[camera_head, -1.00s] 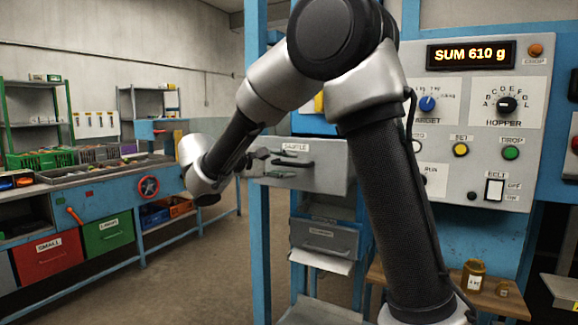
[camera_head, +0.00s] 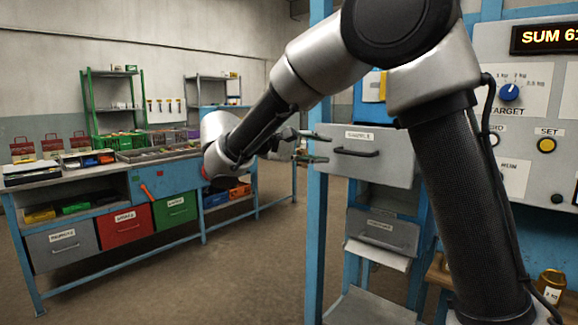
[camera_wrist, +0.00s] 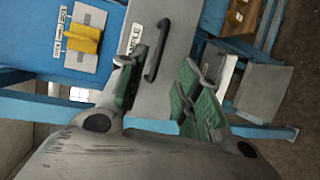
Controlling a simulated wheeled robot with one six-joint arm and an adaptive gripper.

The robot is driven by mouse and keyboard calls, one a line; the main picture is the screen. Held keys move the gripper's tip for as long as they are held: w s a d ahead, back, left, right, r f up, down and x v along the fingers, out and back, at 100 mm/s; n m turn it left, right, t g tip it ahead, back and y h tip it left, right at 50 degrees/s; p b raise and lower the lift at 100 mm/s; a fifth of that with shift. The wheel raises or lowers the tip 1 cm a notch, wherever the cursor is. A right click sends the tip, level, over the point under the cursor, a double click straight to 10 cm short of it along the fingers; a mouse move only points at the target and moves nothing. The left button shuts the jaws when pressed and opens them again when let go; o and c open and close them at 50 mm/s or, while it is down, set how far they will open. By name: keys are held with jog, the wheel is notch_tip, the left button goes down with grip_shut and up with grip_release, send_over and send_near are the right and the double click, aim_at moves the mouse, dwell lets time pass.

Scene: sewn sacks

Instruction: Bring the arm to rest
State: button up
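My gripper (camera_head: 318,147) is open and empty. In the head view its fingers point right, at the left edge of the grey sample drawer (camera_head: 398,168). In the wrist view my gripper (camera_wrist: 160,72) shows two green-padded fingers spread wide. The drawer's dark handle (camera_wrist: 157,50) appears in the gap between them, beyond the tips, with nothing gripped. My arm is bent, with its elbow high in front of the blue frame. The same handle (camera_head: 356,152) is in clear view in the head view.
A control panel (camera_head: 542,85) stands at the right, partly cut off. A second grey drawer (camera_head: 383,232) is below the sample drawer. A blue workbench (camera_head: 165,180) with red, green and grey bins stands at the left. The floor (camera_head: 250,275) between is clear.

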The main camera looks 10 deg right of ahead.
notch_tip(320, 180, down, 9)
jog(key=s+n+g+y, duration=0.1)
jog(key=s+n+y, duration=0.1)
jog(key=n+y, duration=0.1)
jog(key=s+d+f+g+y, duration=0.3)
jog(key=s+d+f+y, duration=0.25)
jog(key=s, duration=0.35)
jog(key=s+d+r+m+t+y, duration=0.1)
jog(key=s+d+m+t+y, duration=0.1)
jog(key=s, duration=0.6)
jog(key=s+d+m+t+y, duration=0.2)
jog(key=s+d+m+y, duration=0.2)
jog(key=s+d, duration=0.3)
jog(key=shift+s+r+m+y, duration=0.35)
jog(key=shift+s+r+m, duration=0.05)
jog(key=shift+s+m, duration=0.1)
jog(key=shift+d, duration=0.15)
